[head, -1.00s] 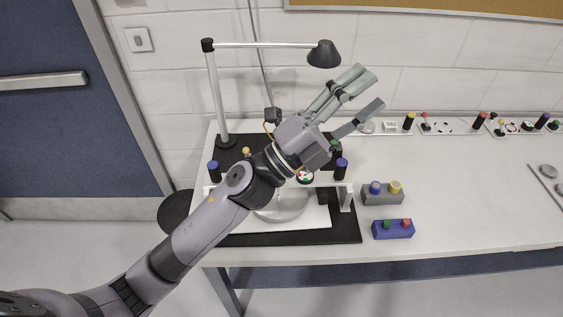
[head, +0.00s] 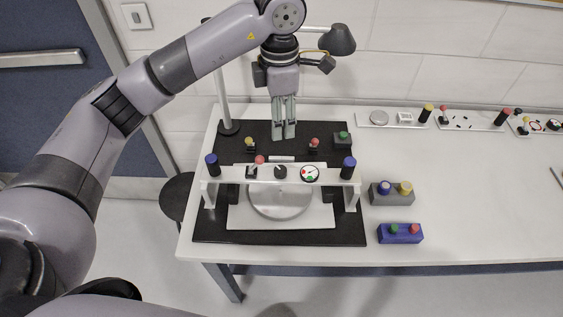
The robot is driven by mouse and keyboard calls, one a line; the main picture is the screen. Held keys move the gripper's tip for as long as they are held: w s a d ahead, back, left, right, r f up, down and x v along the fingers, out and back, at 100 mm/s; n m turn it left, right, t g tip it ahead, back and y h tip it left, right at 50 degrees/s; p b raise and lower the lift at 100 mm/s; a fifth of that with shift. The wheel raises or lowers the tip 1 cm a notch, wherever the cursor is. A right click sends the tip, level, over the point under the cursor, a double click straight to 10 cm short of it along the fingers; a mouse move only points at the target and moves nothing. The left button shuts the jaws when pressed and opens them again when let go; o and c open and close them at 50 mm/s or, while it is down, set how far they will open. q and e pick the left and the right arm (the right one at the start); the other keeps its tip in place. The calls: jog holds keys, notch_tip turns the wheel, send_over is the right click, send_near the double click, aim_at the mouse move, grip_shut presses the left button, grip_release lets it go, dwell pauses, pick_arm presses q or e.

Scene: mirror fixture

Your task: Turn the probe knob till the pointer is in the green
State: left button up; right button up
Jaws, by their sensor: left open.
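A white bridge-like fixture (head: 235,184) stands on a black mat on the table. On its top rail sit a black knob (head: 280,172), which may be the probe knob, and a round white dial (head: 310,174) with green and red on its face. The pointer's exact reading is too small to tell. My left gripper (head: 284,136) points down behind the rail, its two fingers close together but open and empty. It is apart from the knob. A round grey disc (head: 281,205) lies under the rail. My right gripper does not show.
Blue-capped black posts (head: 349,169) stand at both rail ends, and a red-topped stick (head: 259,161) is left of the knob. A lamp (head: 338,40) hangs behind.

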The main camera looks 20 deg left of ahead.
aim_at(280, 169)
pick_arm(q)
notch_tip(280, 169, down, 17)
jog(key=p, duration=0.4)
jog(key=shift+s, duration=0.1)
jog(key=shift+c, duration=0.5)
grip_shut()
